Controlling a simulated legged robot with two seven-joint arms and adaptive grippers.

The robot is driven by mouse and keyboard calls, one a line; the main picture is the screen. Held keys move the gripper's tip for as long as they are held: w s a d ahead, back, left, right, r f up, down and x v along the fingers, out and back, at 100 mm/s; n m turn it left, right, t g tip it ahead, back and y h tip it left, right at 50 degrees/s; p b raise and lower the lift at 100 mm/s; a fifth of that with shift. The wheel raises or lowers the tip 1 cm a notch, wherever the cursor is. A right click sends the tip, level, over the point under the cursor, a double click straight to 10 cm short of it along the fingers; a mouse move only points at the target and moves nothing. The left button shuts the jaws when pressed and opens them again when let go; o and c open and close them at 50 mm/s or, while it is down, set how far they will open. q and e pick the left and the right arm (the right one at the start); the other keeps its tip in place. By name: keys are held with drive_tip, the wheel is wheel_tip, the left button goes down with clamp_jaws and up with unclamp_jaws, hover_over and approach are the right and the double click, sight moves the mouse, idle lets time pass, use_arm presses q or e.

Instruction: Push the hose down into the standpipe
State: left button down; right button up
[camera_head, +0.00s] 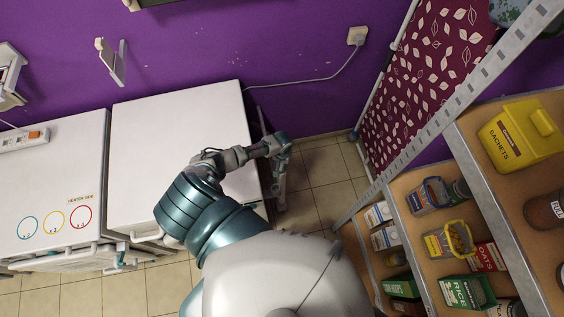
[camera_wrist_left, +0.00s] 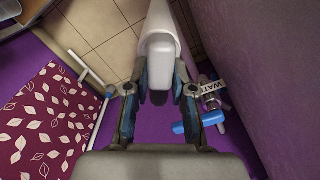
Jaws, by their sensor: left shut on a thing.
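My left gripper (camera_head: 284,143) is past the right edge of the white appliance, over the gap above the tiled floor. In the left wrist view its two fingers (camera_wrist_left: 158,92) are closed in on a pale, rounded white piece (camera_wrist_left: 159,50), with a dark grey end (camera_wrist_left: 158,97) showing between them. I take this to be the hose, but cannot tell where hose and standpipe meet. In the head view a pale upright part (camera_head: 280,185) shows just below the gripper; I cannot tell whether it is the standpipe. My right gripper is not in view.
The white appliance (camera_head: 165,130) stands left of the gap. A leaf-patterned maroon curtain (camera_head: 425,70) and stocked shelves (camera_head: 400,190) stand right. Floor tiles (camera_head: 325,170) lie clear between.

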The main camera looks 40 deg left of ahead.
use_arm(q)
drive_tip(key=c, duration=0.9)
unclamp_jaws()
wheel_tip(320, 180, up, 12)
drive_tip(key=shift+f, duration=0.15)
